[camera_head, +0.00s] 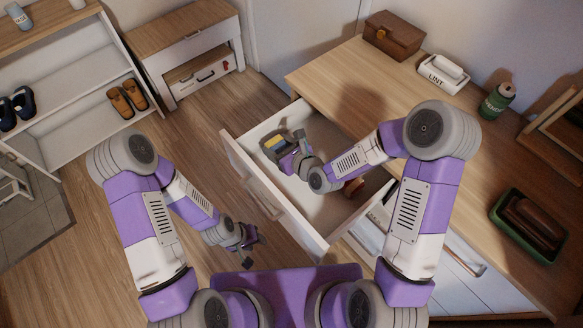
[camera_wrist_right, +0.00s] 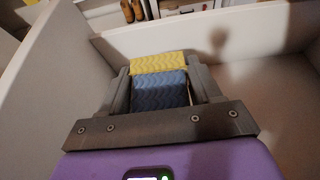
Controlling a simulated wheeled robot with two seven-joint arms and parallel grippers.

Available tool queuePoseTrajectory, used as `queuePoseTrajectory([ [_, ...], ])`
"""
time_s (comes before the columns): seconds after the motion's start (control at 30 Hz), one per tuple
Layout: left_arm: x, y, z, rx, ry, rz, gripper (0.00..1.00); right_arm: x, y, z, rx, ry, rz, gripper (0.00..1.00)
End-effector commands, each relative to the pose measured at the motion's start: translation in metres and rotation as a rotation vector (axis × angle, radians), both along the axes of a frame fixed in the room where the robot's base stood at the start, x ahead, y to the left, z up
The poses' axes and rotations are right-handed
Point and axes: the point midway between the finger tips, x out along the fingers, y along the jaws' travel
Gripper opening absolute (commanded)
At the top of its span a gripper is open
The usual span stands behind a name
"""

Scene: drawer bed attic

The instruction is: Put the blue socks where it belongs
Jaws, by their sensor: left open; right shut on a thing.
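The blue socks (camera_wrist_right: 160,92) are a folded bundle with a zigzag pattern, between the two fingers of my right gripper in the right wrist view. A yellow zigzag piece (camera_wrist_right: 158,62) shows at their far side; I cannot tell whether it is separate. My right gripper (camera_head: 278,148) is shut on the blue socks inside the open drawer (camera_head: 318,211), near its far left corner. Whether the socks touch the drawer floor is unclear. My left gripper (camera_head: 247,248) is open and empty, low above the floor left of the drawer.
A reddish-brown item (camera_head: 353,187) lies in the drawer, partly behind my right arm. The wooden top (camera_head: 385,95) holds a brown box (camera_head: 393,36), a lint holder (camera_head: 443,73), a green bottle (camera_head: 497,99) and a green tray (camera_head: 497,224). A shoe shelf (camera_head: 75,70) and a small cabinet (camera_head: 185,35) stand at left.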

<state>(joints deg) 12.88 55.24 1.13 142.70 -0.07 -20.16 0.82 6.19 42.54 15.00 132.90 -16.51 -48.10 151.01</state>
Motion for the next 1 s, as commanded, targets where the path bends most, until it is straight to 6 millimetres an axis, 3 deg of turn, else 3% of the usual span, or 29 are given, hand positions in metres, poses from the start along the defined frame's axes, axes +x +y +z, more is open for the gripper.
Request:
queuePoseTrajectory([
  [0.03, 0.0, 0.0, -0.008, 0.0, 0.0, 0.0, 0.43, 0.0, 0.001, -0.014, 0.0, 0.002, 0.001, 0.33],
  [0.1, 0.0, 0.0, -0.011, 0.0, 0.0, 0.0, 0.43, 0.0, 0.0, -0.024, -0.001, 0.001, 0.0, 0.33],
  [0.27, 0.0, 0.0, -0.015, 0.0, 0.0, 0.0, 0.43, 0.001, 0.0, -0.033, 0.0, -0.001, -0.001, 0.33],
  [0.5, 0.0, 0.0, -0.029, 0.0, 0.0, 0.0, 0.43, 0.0, 0.001, -0.066, 0.0, 0.001, 0.001, 0.33],
  [0.9, 0.0, 0.0, -0.028, 0.0, 0.0, 0.0, 0.43, 0.0, 0.0, -0.07, 0.002, 0.0, -0.002, 0.33],
  [0.93, 0.0, 0.0, -0.028, 0.0, 0.0, 0.0, 0.43, 0.0, 0.0, -0.07, 0.001, 0.0, -0.001, 0.67],
  [1.0, 0.0, 0.0, -0.028, 0.0, 0.0, 0.0, 0.43, 0.001, 0.0, -0.069, 0.001, 0.0, -0.001, 0.77],
])
